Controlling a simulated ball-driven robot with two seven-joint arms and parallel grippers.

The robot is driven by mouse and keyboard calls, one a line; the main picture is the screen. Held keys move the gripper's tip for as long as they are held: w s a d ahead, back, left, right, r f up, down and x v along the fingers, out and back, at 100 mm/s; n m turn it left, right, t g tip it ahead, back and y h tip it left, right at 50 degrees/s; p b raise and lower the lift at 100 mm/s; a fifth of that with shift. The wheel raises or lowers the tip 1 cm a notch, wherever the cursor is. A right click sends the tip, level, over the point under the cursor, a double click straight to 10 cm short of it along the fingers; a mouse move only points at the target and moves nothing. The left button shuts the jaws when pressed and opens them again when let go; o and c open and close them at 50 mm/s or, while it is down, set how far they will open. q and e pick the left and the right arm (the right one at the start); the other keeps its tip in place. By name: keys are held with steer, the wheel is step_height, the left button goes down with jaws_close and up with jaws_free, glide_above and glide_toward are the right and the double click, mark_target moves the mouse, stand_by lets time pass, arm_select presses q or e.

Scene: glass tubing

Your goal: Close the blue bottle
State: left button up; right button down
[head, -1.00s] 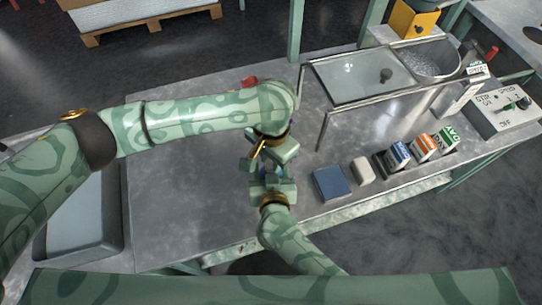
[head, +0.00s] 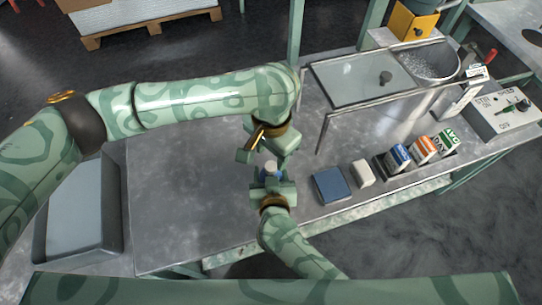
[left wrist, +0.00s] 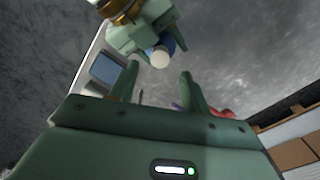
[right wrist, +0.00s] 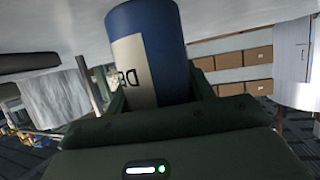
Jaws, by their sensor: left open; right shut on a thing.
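The blue bottle (head: 270,175) has a white round top and stands upright in my right gripper (head: 272,184). In the right wrist view the bottle (right wrist: 168,35) shows a cream label with dark letters between the fingers. My left gripper (head: 254,147) is open and empty, just behind and above the bottle in the head view. In the left wrist view the bottle's pale top (left wrist: 160,58) lies just beyond the open left fingertips (left wrist: 158,76), apart from them. I cannot tell how tightly the top sits.
A blue box (head: 331,185) and a pale block (head: 363,173) lie right of the bottle. Several labelled cartons (head: 422,149) stand farther right, before a glass-topped frame (head: 362,78). A grey tray (head: 84,215) is at left. A red thing (left wrist: 222,113) shows in the left wrist view. The tabletop's left middle is clear.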

mark_target(271, 166)
arm_select(q)
steer(key=shift+r, duration=0.2)
steer(key=shift+c, duration=0.2)
steer(key=shift+r, duration=0.35)
step_height(271, 166, up, 3)
steer(key=n, duration=0.3)
steer(key=shift+f, duration=0.1)
steer(key=shift+f, duration=4)
